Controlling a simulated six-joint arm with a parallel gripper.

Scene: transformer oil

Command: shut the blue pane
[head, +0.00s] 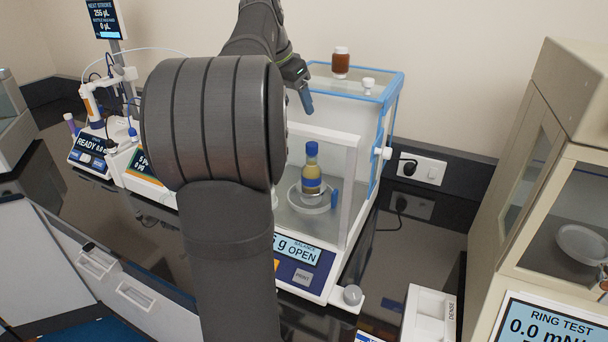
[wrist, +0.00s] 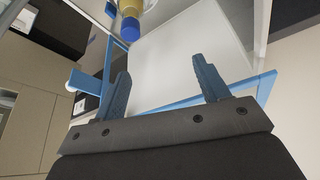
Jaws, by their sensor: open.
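The balance (head: 300,282) has a clear draft shield, and its display reads OPEN. Blue-edged glazing shows at the shield's top and right side; the blue pane (head: 378,150) on the right side carries a white knob (head: 384,153). A gap lies between this pane and the white front post. Blue edging (wrist: 108,75) and a white knob (wrist: 74,82) also show in the wrist view. My gripper (head: 304,98) is above the shield's front part, its blue fingers pointing down; in the wrist view (wrist: 163,72) they are apart with nothing between them. I cannot tell contact with the shield.
A blue-capped bottle (head: 311,172) stands on the pan inside the shield. A brown jar (head: 340,62) and a white knob (head: 368,83) are on top of it. A ring-test cabinet (head: 565,150) stands at the right. Dark counter (head: 418,243) lies between them. My arm hides the balance's left part.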

